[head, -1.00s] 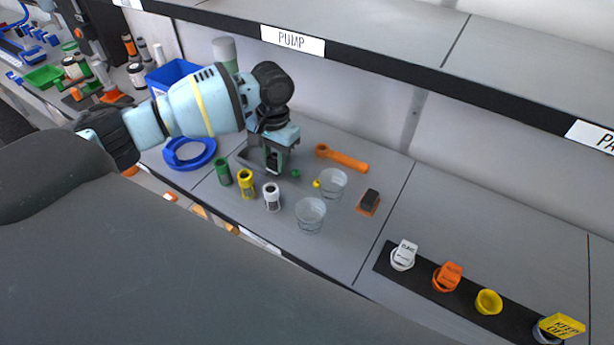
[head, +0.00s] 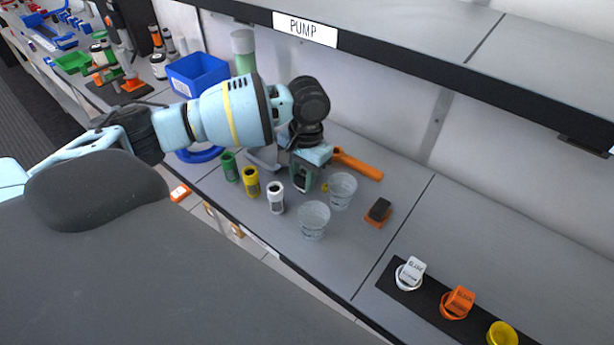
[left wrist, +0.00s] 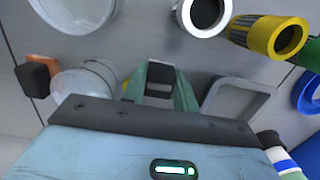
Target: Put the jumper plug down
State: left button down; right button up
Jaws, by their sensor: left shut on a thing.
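My left gripper (head: 302,186) points down over the grey bench top, close to the near cups. In the left wrist view its two green fingers (left wrist: 160,88) are shut on a small dark thing, which I take as the jumper plug (left wrist: 160,73); its shape is mostly hidden between the fingers. I cannot tell whether it touches the bench. A small yellow piece (head: 325,187) lies just right of the fingers. A grey tray (left wrist: 238,104) lies beside the fingers, partly hidden behind the gripper in the head view. My right gripper is not in view.
Two clear cups (head: 314,220) (head: 342,190) stand right of the gripper. White (head: 276,198), yellow (head: 251,183) and green (head: 229,167) cylinders stand along the front. An orange tool (head: 358,165) lies behind; an orange-black block (head: 378,212) lies right.

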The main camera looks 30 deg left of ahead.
aim_at(304, 173)
pick_arm(q)
jog(key=shift+a+f, duration=0.25)
jog(key=shift+f, duration=0.1)
jog(key=shift+r, duration=0.1)
jog(key=shift+w+d+r, duration=0.15)
jog(key=shift+d, duration=0.1)
jog(key=c, duration=1.1)
grip_release()
jog(key=shift+a, duration=0.1)
jog(key=r, duration=0.7)
jog(key=shift+w+r+p, duration=0.2)
jog(key=shift+w+p, duration=0.1)
jog(key=shift+o, duration=0.5)
